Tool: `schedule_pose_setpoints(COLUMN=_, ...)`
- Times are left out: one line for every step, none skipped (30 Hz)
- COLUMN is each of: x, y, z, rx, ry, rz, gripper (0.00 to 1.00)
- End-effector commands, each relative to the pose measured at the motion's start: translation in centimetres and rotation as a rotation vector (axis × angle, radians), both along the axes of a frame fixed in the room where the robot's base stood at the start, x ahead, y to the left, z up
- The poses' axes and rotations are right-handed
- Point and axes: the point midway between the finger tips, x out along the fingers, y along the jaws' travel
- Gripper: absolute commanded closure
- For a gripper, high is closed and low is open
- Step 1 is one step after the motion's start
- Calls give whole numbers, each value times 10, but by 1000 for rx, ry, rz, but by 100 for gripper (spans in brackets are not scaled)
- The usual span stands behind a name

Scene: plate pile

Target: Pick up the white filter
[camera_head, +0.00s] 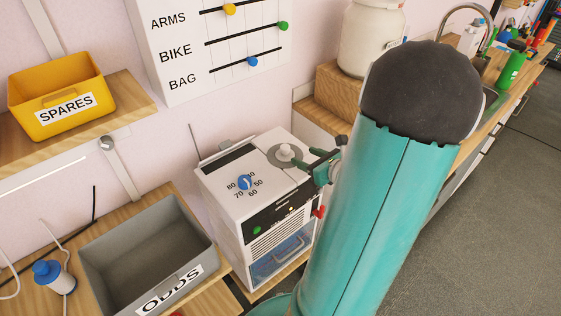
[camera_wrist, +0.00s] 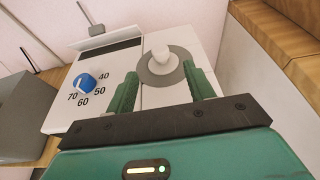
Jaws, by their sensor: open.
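The white filter appears to be the white knob-like piece (camera_head: 285,151) on a round grey disc on top of a white machine (camera_head: 213,181). It also shows in the wrist view (camera_wrist: 164,58). My gripper (camera_head: 314,163) is at the right edge of the machine's top, its green fingers pointing left toward the white piece. In the wrist view, my gripper (camera_wrist: 157,80) has its two green fingers apart, with the white piece beyond and between their tips. Nothing is held. Whether a finger touches the disc, I cannot tell.
A grey ODDS bin (camera_head: 150,252) stands left of the machine. A yellow SPARES bin (camera_head: 62,96) sits on a shelf above. A blue dial (camera_head: 245,182) is on the machine's top. A white jar (camera_head: 368,38) stands on a wooden block behind my arm.

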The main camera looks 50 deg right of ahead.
Motion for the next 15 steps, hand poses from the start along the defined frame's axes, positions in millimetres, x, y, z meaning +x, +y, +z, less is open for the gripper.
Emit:
schedule_pose_setpoints(x=10, y=-2, z=-4, rx=3, ry=0, rz=0, gripper=47)
schedule_pose_setpoints(x=15, y=-2, z=-6, rx=3, ry=0, rz=1, gripper=47)
schedule_pose_setpoints(x=22, y=-3, z=-8, rx=3, ry=1, rz=-1, gripper=47)
schedule_pose_setpoints(x=28, y=-4, z=-10, rx=3, ry=0, rz=-1, gripper=47)
schedule_pose_setpoints(x=33, y=-5, z=-11, rx=3, ry=-1, rz=-1, gripper=47)
schedule_pose_setpoints(x=39, y=-5, z=-13, rx=3, ry=1, rz=-1, gripper=47)
schedule_pose_setpoints(x=42, y=-6, z=-14, rx=3, ry=1, rz=-1, gripper=47)
schedule_pose_setpoints(x=46, y=-6, z=-15, rx=3, ry=0, rz=-1, gripper=47)
schedule_pose_setpoints(x=49, y=-6, z=-16, rx=2, ry=0, rz=-1, gripper=47)
schedule_pose_setpoints(x=51, y=-6, z=-16, rx=2, ry=0, rz=-1, gripper=47)
schedule_pose_setpoints(x=53, y=-6, z=-17, rx=2, ry=0, rz=-1, gripper=47)
schedule_pose_setpoints(x=56, y=-6, z=-18, rx=2, ry=1, rz=-1, gripper=47)
schedule_pose_setpoints(x=58, y=-6, z=-18, rx=2, ry=1, rz=-1, gripper=47)
schedule_pose_setpoints(x=62, y=-6, z=-19, rx=3, ry=0, rz=0, gripper=47)
schedule_pose_setpoints(x=68, y=-6, z=-21, rx=4, ry=0, rz=2, gripper=47)
